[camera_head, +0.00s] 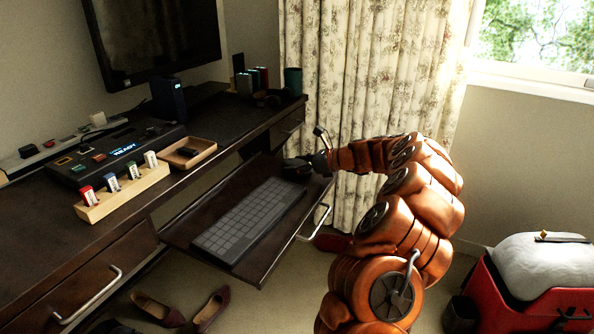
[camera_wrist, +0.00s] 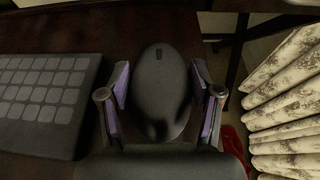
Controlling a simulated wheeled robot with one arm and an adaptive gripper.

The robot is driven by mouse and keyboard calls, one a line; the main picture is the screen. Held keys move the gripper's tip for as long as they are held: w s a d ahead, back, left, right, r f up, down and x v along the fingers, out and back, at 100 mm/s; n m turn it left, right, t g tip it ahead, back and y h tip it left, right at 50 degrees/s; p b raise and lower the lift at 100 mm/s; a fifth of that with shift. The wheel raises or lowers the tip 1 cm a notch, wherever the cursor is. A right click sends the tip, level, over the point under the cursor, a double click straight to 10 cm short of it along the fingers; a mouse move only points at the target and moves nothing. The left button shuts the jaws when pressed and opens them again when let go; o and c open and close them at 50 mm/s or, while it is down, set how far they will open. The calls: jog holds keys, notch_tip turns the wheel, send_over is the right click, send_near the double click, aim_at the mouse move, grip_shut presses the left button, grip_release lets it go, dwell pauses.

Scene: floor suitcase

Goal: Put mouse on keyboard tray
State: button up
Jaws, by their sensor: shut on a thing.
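The black mouse (camera_wrist: 161,88) is between the purple-padded fingers of my gripper (camera_wrist: 160,110) in the wrist view. My gripper is shut on it, with a finger on each side. In the head view my gripper (camera_head: 300,168) is over the far right end of the pulled-out keyboard tray (camera_head: 190,228). The mouse is hard to make out there. The grey keyboard (camera_head: 243,218) lies on the tray and shows at the left in the wrist view (camera_wrist: 40,100). The mouse is to the right of the keyboard. I cannot tell whether the mouse touches the tray.
A floral curtain (camera_head: 345,90) hangs just beyond the tray's far end. Shoes (camera_head: 158,309) and a red suitcase (camera_head: 535,300) are on the floor.

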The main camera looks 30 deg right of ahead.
jog(key=shift+f, duration=0.2)
jog(key=o, duration=1.2)
jog(key=shift+c, duration=0.2)
jog(key=shift+s+d+r+p, duration=0.2)
jog(key=shift+s+r+p, duration=0.1)
jog(key=p+v, duration=0.3)
jog(key=v, duration=0.8)
jog(key=shift+s, duration=0.1)
